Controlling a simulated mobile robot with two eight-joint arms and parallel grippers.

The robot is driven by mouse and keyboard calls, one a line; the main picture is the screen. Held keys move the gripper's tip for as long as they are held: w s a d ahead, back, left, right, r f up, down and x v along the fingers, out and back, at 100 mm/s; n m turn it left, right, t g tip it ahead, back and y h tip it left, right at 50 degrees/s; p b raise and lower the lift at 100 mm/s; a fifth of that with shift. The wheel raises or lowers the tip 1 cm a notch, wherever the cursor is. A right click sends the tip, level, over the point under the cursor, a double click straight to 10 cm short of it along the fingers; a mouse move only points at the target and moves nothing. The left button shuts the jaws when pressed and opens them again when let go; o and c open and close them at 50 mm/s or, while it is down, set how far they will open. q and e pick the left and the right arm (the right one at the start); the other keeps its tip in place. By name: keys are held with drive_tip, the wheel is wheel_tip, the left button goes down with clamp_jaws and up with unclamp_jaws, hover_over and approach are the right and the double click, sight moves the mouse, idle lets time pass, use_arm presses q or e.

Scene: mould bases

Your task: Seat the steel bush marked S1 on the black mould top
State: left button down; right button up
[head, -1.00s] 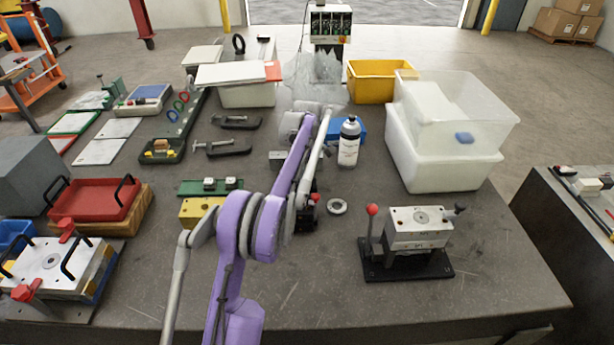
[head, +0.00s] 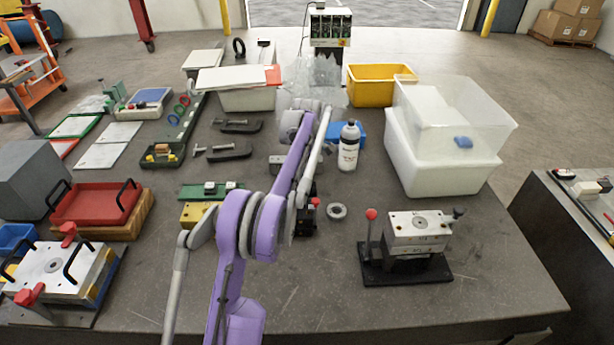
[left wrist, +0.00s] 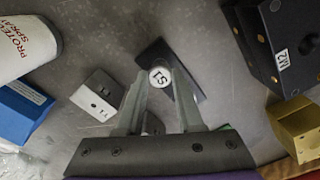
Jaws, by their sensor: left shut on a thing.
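The steel bush marked S1 (left wrist: 160,77) shows its round, light labelled end in the left wrist view. My left gripper (left wrist: 159,87) is shut on it, one finger on each side. A dark flat piece (left wrist: 183,82) shows behind the bush; I cannot tell whether they touch. A black block marked M2 (left wrist: 262,45) stands at the upper right of the left wrist view, apart from the bush. In the head view my purple left arm hides the gripper and bush; part of a black thing with a red knob (head: 307,222) shows beside the arm. My right gripper is not in view.
A grey block marked T1 (left wrist: 97,95) and a yellow block (left wrist: 297,122) stand near the gripper. A spray bottle (head: 348,147), a steel ring (head: 337,211) and a steel fixture on a black base (head: 405,268) stand to the right. The front middle of the bench is clear.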

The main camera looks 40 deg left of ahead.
use_arm(q)
drive_tip(key=shift+s, duration=0.1)
drive_tip(key=s+d+r, duration=0.3)
drive_tip(key=s+r, duration=0.3)
drive_tip(key=s, duration=0.1)
drive_tip(key=s+d+r, duration=0.2)
drive_tip(key=s+r, duration=0.4)
drive_tip(key=s, duration=0.2)
drive_tip(key=shift+w+f+b, duration=0.2)
drive_tip(key=shift+f+b, duration=1.05)
drive_tip(key=shift+f, duration=1.6)
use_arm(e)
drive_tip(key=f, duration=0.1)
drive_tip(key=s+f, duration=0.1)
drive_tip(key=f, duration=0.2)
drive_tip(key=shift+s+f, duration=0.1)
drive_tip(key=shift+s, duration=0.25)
use_arm(q)
drive_tip(key=shift+f+b, duration=0.85)
drive_tip(key=shift+f, duration=0.4)
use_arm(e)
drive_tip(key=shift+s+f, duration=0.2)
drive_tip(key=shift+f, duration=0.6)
use_arm(q)
drive_tip(key=shift+c, duration=2.3)
unclamp_jaws()
